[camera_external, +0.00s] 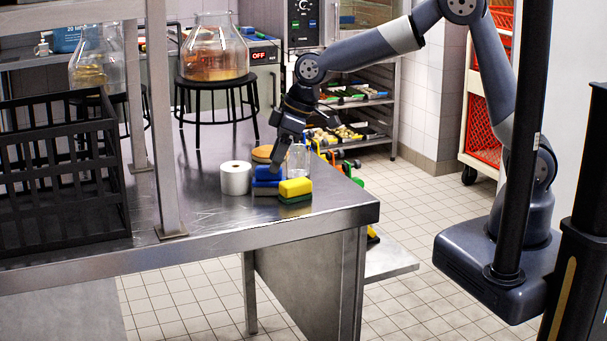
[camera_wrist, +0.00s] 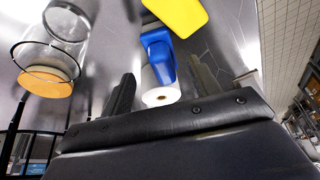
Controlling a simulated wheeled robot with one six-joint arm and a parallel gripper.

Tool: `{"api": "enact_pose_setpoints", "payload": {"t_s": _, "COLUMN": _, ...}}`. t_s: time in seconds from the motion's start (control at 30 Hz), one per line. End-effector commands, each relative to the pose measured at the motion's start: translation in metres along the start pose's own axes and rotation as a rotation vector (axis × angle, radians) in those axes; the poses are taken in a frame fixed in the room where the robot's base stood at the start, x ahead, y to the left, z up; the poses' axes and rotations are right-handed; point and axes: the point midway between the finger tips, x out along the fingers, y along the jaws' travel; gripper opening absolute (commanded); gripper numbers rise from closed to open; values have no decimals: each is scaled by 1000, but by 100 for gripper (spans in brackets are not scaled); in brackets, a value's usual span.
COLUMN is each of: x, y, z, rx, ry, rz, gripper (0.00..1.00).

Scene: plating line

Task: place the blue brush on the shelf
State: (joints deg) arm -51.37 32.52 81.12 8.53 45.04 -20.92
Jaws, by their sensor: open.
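The blue brush (camera_external: 268,174) is on the steel table (camera_external: 225,208) near its right end, beside a yellow-and-green sponge (camera_external: 296,187). In the wrist view the blue brush (camera_wrist: 159,50) shows between my two fingers, which stand apart on either side of it. My gripper (camera_external: 280,166) points down, at or just above the brush; it also shows in the wrist view (camera_wrist: 161,66). I cannot tell whether the fingers touch the brush. Part of the brush is hidden behind the gripper in the outside view. An overhead shelf (camera_external: 65,14) crosses the upper left; rack shelves (camera_external: 365,101) stand behind.
A white paper roll (camera_external: 235,179) stands left of the brush. A clear glass jar (camera_external: 299,160) and a tan round lid (camera_external: 264,153) are close behind. A black crate (camera_external: 62,172) and a steel post (camera_external: 163,120) are at left. The front middle of the table is clear.

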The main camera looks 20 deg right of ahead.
Motion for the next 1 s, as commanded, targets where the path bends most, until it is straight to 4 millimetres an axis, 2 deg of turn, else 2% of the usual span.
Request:
{"api": "enact_pose_setpoints", "payload": {"t_s": 0.17, "x": 11, "y": -1, "z": 0, "rx": 0, "ry": -2, "rz": -1, "gripper": 58}}
{"api": "enact_pose_setpoints", "payload": {"t_s": 0.5, "x": 53, "y": -3, "z": 1, "rx": 0, "ry": 0, "rz": -1, "gripper": 58}}
{"api": "enact_pose_setpoints", "payload": {"t_s": 0.8, "x": 56, "y": -3, "z": 1, "rx": -1, "ry": 2, "rz": -1, "gripper": 58}}
{"api": "enact_pose_setpoints", "payload": {"t_s": 1.0, "x": 56, "y": -3, "z": 1, "rx": 0, "ry": 2, "rz": -1, "gripper": 42}}
